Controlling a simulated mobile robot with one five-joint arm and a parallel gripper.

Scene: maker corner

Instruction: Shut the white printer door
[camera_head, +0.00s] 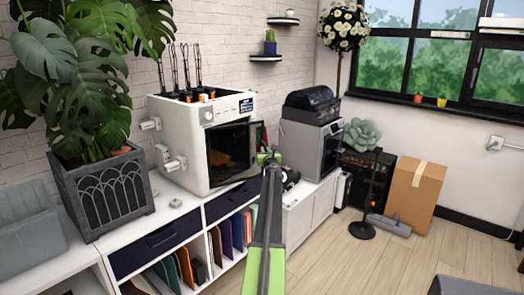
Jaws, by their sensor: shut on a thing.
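The white printer (182,134) stands on the white shelf unit, left of the middle. My arm reaches up from the bottom middle. My gripper (265,156) is at the free edge of the door and is shut on it. The arm's end hides the exact contact.
A grey printer (301,146) stands to the right on a white cabinet. A large plant in a dark pot (105,195) stands at the left. A cardboard box (413,192) and a black stand are on the floor at right. The wooden floor in front is mostly clear.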

